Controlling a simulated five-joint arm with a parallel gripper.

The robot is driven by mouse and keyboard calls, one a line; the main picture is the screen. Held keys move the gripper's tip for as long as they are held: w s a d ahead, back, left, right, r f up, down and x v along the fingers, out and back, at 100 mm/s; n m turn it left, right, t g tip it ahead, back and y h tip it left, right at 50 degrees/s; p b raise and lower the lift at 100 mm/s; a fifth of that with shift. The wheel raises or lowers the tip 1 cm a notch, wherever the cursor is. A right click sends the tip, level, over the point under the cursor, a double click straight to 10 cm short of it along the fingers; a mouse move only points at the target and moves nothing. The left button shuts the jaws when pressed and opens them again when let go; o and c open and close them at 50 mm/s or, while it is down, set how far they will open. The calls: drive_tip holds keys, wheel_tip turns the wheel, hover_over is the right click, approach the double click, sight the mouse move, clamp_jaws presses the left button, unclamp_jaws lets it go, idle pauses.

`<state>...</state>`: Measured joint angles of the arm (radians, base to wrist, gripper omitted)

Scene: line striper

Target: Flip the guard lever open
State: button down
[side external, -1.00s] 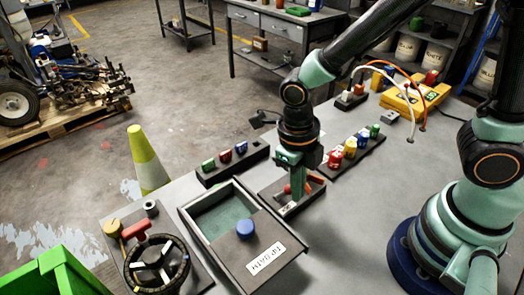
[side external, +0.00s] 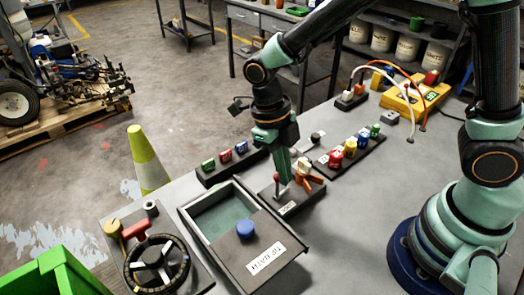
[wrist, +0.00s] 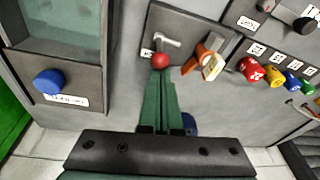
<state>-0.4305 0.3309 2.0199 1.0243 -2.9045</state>
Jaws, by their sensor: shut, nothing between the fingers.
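A dark plate with a small white label (side external: 287,208) carries a pale metal lever with a red ball knob (side external: 276,177). The red knob also shows in the wrist view (wrist: 161,63), with its metal arm (wrist: 166,41) just beyond it. An orange handle (wrist: 203,52) with a pale block stands on the same plate to the right; it shows in the side view too (side external: 313,179). I cannot tell from the label which part is the guard lever. My gripper (wrist: 161,74) is shut and empty, its tips right at the red knob; contact cannot be told.
A grey tray with a sliding lid and blue knob (side external: 245,229) sits in front. A handwheel (side external: 157,262) is at front left. A row of colored knobs (side external: 350,147) lies to the right, and a switch strip (side external: 226,158) behind left.

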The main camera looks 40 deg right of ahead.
drive_tip(key=shift+w+g, duration=0.3)
drive_tip(key=shift+w, duration=0.7)
drive_tip(key=shift+r, duration=0.15)
drive_tip(key=shift+r, duration=0.7)
drive_tip(key=shift+s+r, duration=0.1)
drive_tip(key=shift+s, duration=0.05)
drive_tip(key=w+r, duration=0.6)
drive_tip(key=r, duration=0.1)
drive_tip(key=shift+r, duration=0.15)
drive_tip(key=shift+d, duration=0.1)
